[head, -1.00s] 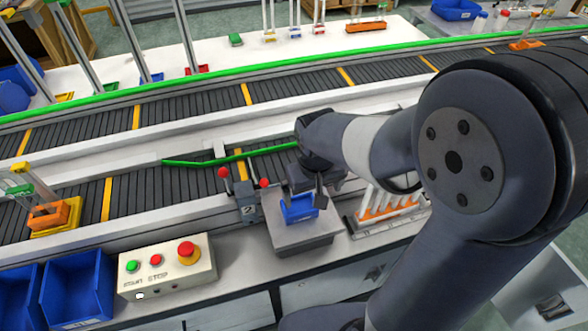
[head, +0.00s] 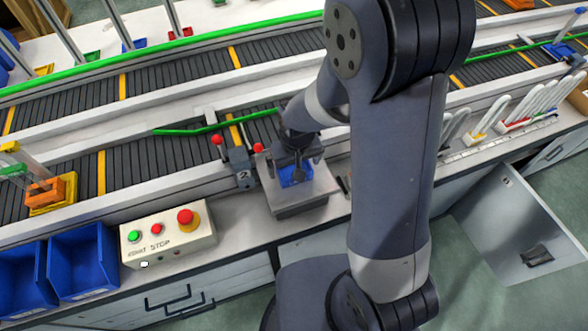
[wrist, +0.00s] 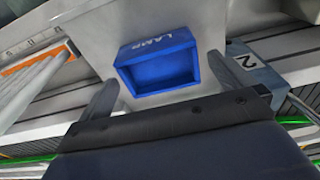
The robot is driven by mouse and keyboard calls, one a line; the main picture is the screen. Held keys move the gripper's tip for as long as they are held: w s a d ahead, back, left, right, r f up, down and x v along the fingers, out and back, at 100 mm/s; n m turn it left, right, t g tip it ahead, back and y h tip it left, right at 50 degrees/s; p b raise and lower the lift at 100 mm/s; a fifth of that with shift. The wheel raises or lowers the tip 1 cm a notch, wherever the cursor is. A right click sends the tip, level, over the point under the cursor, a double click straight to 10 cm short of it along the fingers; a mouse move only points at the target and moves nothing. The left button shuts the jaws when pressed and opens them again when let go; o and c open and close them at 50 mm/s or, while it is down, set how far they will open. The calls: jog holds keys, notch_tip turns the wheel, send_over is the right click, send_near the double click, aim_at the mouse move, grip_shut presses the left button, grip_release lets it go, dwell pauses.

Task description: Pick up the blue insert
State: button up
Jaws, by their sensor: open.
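The blue insert (head: 294,176) sits on a small grey block stand (head: 300,199) beside the conveyor. In the wrist view the insert (wrist: 158,64) is an open blue box with "LAMP" on its rim, lying between and beyond my fingers. My gripper (head: 297,166) is directly above the insert in the head view and hides part of it. In the wrist view my gripper (wrist: 162,97) has its two fingers wide apart, one on each side of the insert, and it is empty. I cannot tell whether the fingers touch the insert.
A post marked "2" with red knobs (head: 239,166) stands close left of the stand. A button box (head: 168,235) and blue bins (head: 82,262) are further left. A rack of white pieces (head: 505,115) is at the right. The conveyor (head: 165,160) runs behind.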

jog(key=shift+w+f, duration=0.15)
jog(key=shift+f, duration=1)
jog(key=shift+c, duration=0.6)
jog(key=c, duration=1)
